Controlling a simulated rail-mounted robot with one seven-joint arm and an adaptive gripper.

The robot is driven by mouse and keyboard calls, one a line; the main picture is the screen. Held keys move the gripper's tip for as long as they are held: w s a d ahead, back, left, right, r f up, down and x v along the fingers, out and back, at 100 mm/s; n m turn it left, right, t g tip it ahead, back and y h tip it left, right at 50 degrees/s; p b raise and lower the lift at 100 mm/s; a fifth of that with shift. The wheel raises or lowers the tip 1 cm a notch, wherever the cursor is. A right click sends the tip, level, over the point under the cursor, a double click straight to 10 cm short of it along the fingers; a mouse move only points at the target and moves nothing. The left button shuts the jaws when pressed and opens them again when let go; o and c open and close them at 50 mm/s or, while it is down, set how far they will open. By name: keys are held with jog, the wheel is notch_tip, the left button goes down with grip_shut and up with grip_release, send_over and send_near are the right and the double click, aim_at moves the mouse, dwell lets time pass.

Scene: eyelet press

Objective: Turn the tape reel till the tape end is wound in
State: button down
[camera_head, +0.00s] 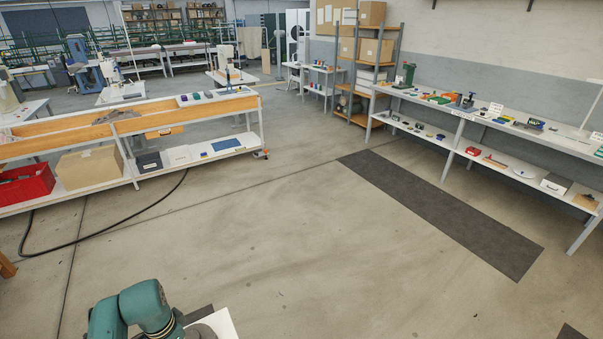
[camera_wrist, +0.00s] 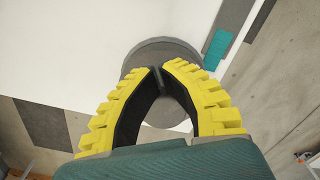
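In the wrist view, a round dark grey disc (camera_wrist: 160,46), apparently the tape reel, lies against a white surface. My gripper (camera_wrist: 160,71) is over it, its yellow fingers with black inner pads drawn close together at the tips. A thin dark upright part of the disc shows between the fingertips, and they look shut on it. The fingers hide much of the disc. A short teal strip (camera_wrist: 216,49) lies on a grey band just right of the disc; I cannot tell whether it is the tape end. The head view does not show the reel or my gripper.
In the wrist view, the white panel (camera_wrist: 75,40) spreads around the disc, with concrete floor beyond. In the head view, a long shelf bench (camera_head: 415,97) stands at the right and a wood-topped workbench (camera_head: 130,115) at the left. The floor (camera_head: 300,220) between is open.

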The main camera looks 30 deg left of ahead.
jog(key=shift+w+a+r+b, duration=0.25)
jog(key=shift+a+r+b, duration=0.15)
jog(key=shift+b, duration=0.15)
jog(key=shift+w+r, duration=0.1)
jog(key=shift+r, duration=0.1)
jog(key=shift+s+a+r+p, duration=0.15)
jog(key=shift+s+a+p, duration=0.05)
jog(key=shift+p, duration=0.2)
jog(key=r+p, duration=0.5)
jog(key=shift+s+d+r, duration=0.15)
jog(key=shift+s, duration=0.05)
